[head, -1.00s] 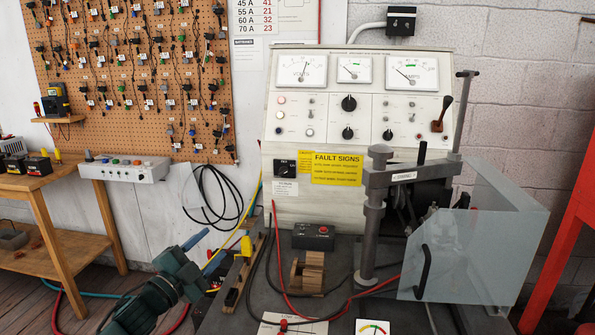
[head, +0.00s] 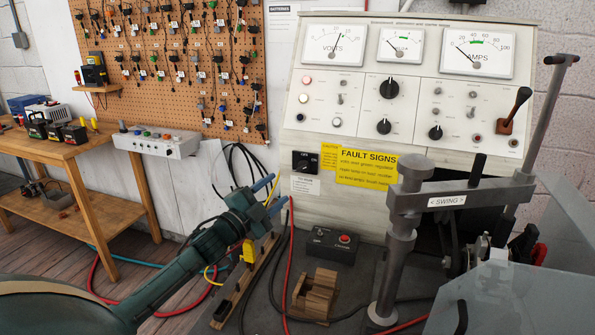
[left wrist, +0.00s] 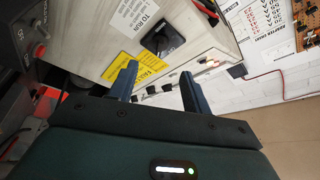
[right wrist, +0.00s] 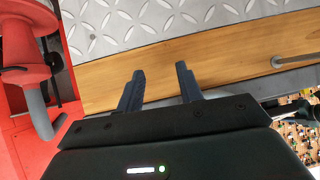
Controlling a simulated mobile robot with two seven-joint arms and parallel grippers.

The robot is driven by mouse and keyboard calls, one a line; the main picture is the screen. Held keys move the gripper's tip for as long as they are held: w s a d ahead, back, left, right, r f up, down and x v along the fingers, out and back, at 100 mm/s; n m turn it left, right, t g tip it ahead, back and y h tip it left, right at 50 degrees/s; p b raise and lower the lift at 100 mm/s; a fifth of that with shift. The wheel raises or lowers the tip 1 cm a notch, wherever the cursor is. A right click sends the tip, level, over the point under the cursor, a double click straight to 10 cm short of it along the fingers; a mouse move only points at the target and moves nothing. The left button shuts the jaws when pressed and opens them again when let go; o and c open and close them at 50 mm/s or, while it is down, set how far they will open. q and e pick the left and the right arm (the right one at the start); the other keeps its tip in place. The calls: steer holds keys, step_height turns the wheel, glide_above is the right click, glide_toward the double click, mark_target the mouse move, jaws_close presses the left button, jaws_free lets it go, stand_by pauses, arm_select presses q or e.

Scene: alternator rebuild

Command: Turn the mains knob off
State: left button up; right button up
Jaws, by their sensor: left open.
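The mains knob looks to be the black rotary switch (head: 305,161) on a black square plate, low at the left of the cream test panel. It also shows in the left wrist view (left wrist: 163,40), beyond the fingertips; its setting is too small to read. My left gripper (head: 270,191) is open and empty, to the left of and below the knob in the head view, apart from it. Its two blue fingers also show in the left wrist view (left wrist: 158,68). My right gripper (right wrist: 160,69) is open and empty, outside the head view.
A yellow fault-signs label (head: 378,167) sits right of the knob. A black box with a red button (head: 332,243), a wooden block (head: 316,293) and a grey clamp post (head: 398,245) stand on the bench. Black and red cables run close to my left gripper.

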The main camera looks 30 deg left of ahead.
mark_target(300, 170)
arm_select(q)
steer(key=p+x, duration=0.1)
steer(key=x, duration=0.7)
steer(key=shift+w, duration=0.1)
steer(key=shift+w+r, duration=0.1)
steer(key=shift+w, duration=0.35)
arm_select(e)
steer(key=shift+w+d+r, duration=0.2)
steer(key=shift+w+d, duration=0.15)
steer(key=shift+d, duration=0.05)
arm_select(q)
steer(key=shift+c, duration=0.4)
steer(key=c, duration=0.6)
steer(key=shift+c, duration=1.3)
arm_select(e)
steer(key=shift+s+a+f, duration=0.15)
steer(key=shift+s+f, duration=0.05)
steer(key=shift+s, duration=0.15)
